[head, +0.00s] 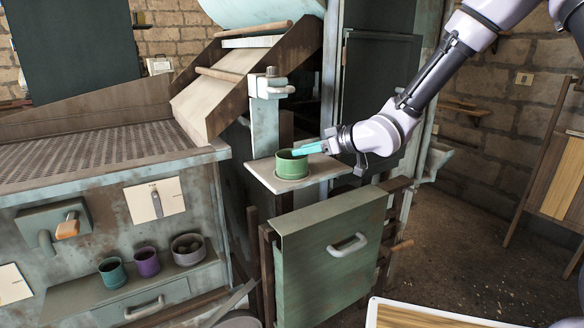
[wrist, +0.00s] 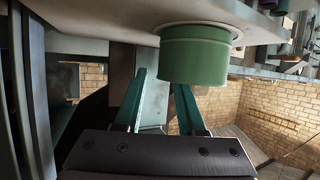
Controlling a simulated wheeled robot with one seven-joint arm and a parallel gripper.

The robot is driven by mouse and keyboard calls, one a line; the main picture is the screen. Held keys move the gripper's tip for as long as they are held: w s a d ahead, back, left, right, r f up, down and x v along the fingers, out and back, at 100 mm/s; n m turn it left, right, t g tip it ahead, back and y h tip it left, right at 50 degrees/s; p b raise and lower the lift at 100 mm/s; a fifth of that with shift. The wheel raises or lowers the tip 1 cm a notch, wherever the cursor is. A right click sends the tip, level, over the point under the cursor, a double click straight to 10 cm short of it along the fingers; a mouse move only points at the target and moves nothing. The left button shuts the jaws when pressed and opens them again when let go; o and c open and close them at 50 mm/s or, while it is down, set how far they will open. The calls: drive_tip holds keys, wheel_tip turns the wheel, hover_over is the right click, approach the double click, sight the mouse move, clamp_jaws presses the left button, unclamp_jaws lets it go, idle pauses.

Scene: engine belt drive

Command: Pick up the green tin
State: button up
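The green tin (head: 291,168) stands upright on a small pale platform (head: 322,168) beside the machine. In the wrist view the tin (wrist: 194,55) appears upside down at the upper middle. My gripper (head: 299,151) comes in from the right, its teal fingers near the tin's rim. In the wrist view my gripper (wrist: 160,78) has its two fingers apart with nothing held between them. The left finger lies left of the tin; the right finger's tip is partly hidden behind the tin. I cannot tell whether a finger touches it.
A post with a pale clamp-like fitting (head: 270,86) rises just behind the tin. A green panel with a handle (head: 330,258) stands below the platform. A teal cup (head: 112,271), a purple cup (head: 147,262) and a grey pot (head: 187,248) sit on a lower shelf. Open floor lies at right.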

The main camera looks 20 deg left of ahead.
drive_tip(key=shift+a, duration=0.2)
drive_tip(key=shift+f, duration=0.1)
clamp_jaws()
